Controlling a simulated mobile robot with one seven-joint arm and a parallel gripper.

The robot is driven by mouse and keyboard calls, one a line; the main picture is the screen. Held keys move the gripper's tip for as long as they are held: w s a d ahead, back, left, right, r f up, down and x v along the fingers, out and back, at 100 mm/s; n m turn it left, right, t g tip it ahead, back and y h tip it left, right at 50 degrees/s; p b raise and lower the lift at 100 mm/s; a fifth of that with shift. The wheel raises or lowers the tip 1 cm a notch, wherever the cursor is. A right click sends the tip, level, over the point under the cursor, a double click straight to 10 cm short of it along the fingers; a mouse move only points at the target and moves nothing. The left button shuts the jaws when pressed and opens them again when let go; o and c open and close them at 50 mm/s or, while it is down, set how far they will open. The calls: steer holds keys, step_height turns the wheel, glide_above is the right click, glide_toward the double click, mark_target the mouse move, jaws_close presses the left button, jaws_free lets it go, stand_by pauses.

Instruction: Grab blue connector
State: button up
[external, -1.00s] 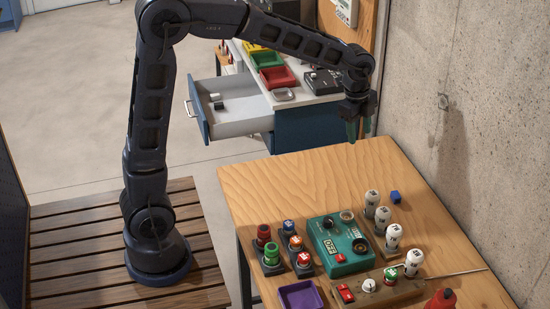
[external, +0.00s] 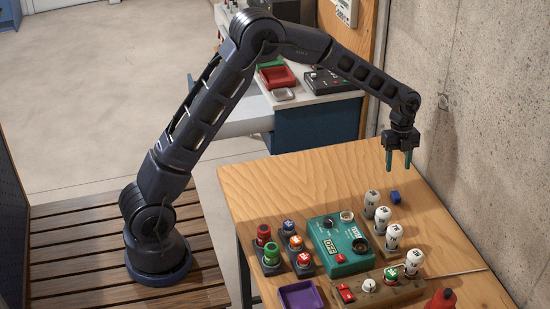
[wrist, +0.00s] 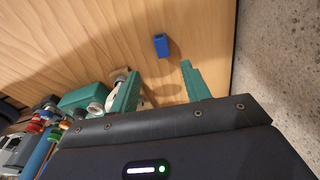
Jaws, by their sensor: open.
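The blue connector (external: 395,196) is a small blue block lying on the wooden table, behind the white cylinders and near the concrete wall. It also shows in the wrist view (wrist: 161,44), ahead of and between the green fingertips. My gripper (external: 399,168) is open and empty, with its green fingers pointing down. It hangs above the far right part of the table, over the blue connector and apart from it. In the wrist view both fingers of my gripper (wrist: 160,82) are spread wide.
Several white cylinders (external: 383,218) stand just in front of the connector. A green device (external: 340,244) marked OFF sits left of them. A purple tray (external: 300,297) is at the front. The concrete wall (external: 480,120) rises close on the right. The table's back left is clear.

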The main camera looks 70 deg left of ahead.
glide_above(393, 194)
steer(key=a, duration=0.2)
steer(key=f, duration=0.5)
steer(key=shift+d, duration=0.2)
steer(key=shift+d+f, duration=0.2)
steer(key=shift+f, duration=0.65)
steer(key=shift+d+f, duration=0.2)
steer(key=shift+f, duration=0.7)
steer(key=shift+d+f, duration=0.2)
steer(key=shift+f, duration=0.65)
jaws_close()
